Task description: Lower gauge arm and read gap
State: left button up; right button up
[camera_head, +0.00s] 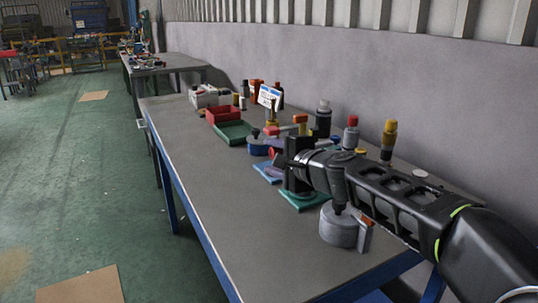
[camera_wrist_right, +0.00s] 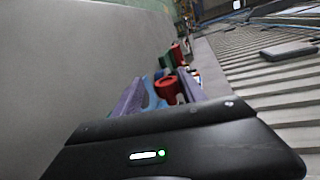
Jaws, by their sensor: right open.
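My right arm comes in from the right in the head view. Its black gripper (camera_head: 283,165) is open above the workbench, near a green plate (camera_head: 304,198) and a blue plate (camera_head: 268,171). A grey round base with a post (camera_head: 338,230) stands below the arm at the bench front. A blue round piece (camera_head: 258,145) stands beyond the gripper. I cannot tell which piece is the gauge arm, and no gap reading is legible. In the right wrist view a red cylinder (camera_wrist_right: 169,89) and a blue piece (camera_wrist_right: 152,96) show beyond my gripper's dark body. My left gripper is not in view.
The grey workbench (camera_head: 190,150) runs along the wall, its left side clear. Red (camera_head: 222,114) and green (camera_head: 232,132) trays lie farther back. Bottles with red (camera_head: 351,121) and yellow (camera_head: 390,126) caps stand along the wall side. A second bench (camera_head: 165,60) stands behind.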

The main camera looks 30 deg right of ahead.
jog(key=shift+p+v, duration=0.4)
jog(key=shift+v, duration=2.25)
